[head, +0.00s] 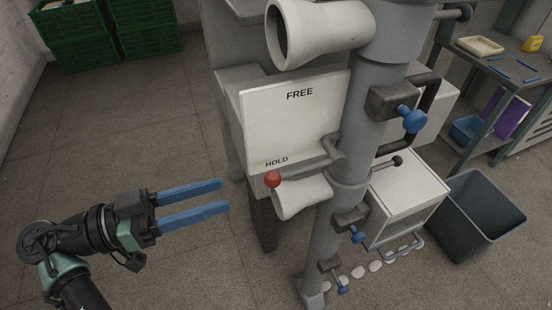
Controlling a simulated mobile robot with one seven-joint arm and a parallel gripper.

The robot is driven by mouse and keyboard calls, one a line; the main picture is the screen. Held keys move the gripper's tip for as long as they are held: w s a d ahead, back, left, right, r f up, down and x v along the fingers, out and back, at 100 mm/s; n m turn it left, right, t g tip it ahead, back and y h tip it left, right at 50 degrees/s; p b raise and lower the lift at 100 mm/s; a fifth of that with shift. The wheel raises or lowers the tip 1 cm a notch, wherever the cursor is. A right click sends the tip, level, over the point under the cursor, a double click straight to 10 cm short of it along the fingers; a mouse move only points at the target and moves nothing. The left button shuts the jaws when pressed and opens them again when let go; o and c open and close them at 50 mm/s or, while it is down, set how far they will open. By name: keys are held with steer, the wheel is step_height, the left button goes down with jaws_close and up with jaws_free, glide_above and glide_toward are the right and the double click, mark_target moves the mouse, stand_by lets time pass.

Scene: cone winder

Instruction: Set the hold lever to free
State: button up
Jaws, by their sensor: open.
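The hold lever (305,164) is a grey arm with a red ball knob (272,179) at its end. It comes from the grey column (347,165) and slants down to the left, with its knob just below the word HOLD on a white panel (287,124). The word FREE is near the panel's top. My gripper (226,196) has two blue fingers, open and empty. It is to the left of the knob and a little lower in the picture, apart from it, with its fingers pointing right.
A white cone (303,197) is just below the lever, and a larger one (318,33) is above the panel. Blue knobs (413,119) stick out from the column. A dark bin (478,216) stands at the right.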

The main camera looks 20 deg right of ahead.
mark_target(268, 180)
steer(key=d+p, duration=0.3)
steer(key=d, duration=0.9)
steer(key=shift+w+d+p, duration=0.1)
steer(key=shift+w+p, duration=0.1)
steer(key=shift+p, duration=0.1)
jaws_close()
stand_by(0.9)
